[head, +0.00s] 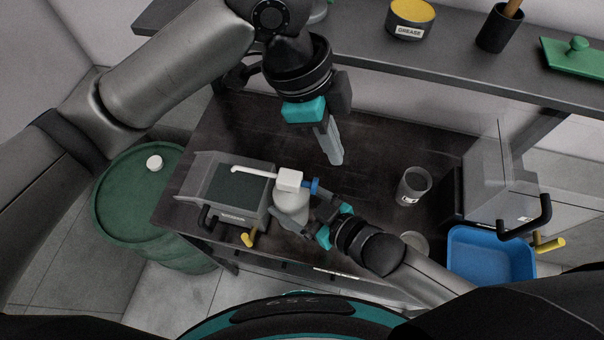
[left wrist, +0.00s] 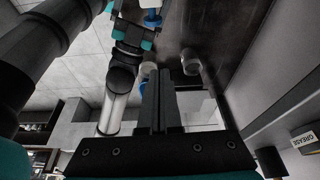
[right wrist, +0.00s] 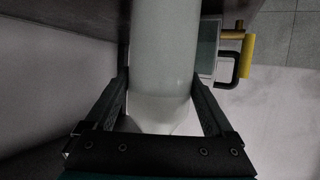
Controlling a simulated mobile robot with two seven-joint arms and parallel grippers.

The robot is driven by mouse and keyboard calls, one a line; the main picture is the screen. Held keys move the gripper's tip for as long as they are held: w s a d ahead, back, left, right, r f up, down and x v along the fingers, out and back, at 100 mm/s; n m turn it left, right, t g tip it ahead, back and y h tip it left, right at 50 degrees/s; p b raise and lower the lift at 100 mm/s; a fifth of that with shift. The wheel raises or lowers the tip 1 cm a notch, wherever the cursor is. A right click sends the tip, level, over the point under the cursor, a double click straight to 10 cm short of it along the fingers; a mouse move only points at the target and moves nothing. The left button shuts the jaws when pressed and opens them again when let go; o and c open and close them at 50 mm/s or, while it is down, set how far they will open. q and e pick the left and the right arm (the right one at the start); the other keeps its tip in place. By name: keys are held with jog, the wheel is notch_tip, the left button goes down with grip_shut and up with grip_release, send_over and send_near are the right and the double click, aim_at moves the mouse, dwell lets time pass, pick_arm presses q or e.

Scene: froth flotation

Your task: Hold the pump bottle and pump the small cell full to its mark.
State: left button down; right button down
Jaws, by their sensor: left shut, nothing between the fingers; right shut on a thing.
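The white pump bottle (head: 291,206) stands on the dark bench beside the small cell, with a white pump head (head: 289,180), a blue part on its right and a thin spout (head: 252,171) reaching left over the cell. My right gripper (head: 305,219) is shut on the bottle body; the bottle (right wrist: 165,60) sits between both fingers in the right wrist view. The small cell (head: 195,185) is a clear-walled box with dark green inside; its mark cannot be made out. My left gripper (head: 334,153) is shut and empty, behind and right of the pump head; its fingers (left wrist: 160,105) are together in the left wrist view.
A grey beaker (head: 413,186), a larger clear-walled machine (head: 497,190) and a blue tray (head: 530,240) are at the right. A shelf with a grease tin (head: 410,18) runs along the back. A green drum (head: 125,205) stands left. The bench behind the bottle is clear.

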aim_at(309, 185)
pick_arm(q)
notch_tip(309, 185, down, 10)
jog(key=shift+a+r, duration=0.25)
jog(key=shift+a, duration=0.15)
dwell(0.5)
jog(key=shift+w, duration=0.15)
jog(key=shift+w+a, duration=0.2)
jog(key=shift+a, duration=0.4)
jog(key=shift+w+a, duration=0.15)
jog(key=shift+a, duration=0.4)
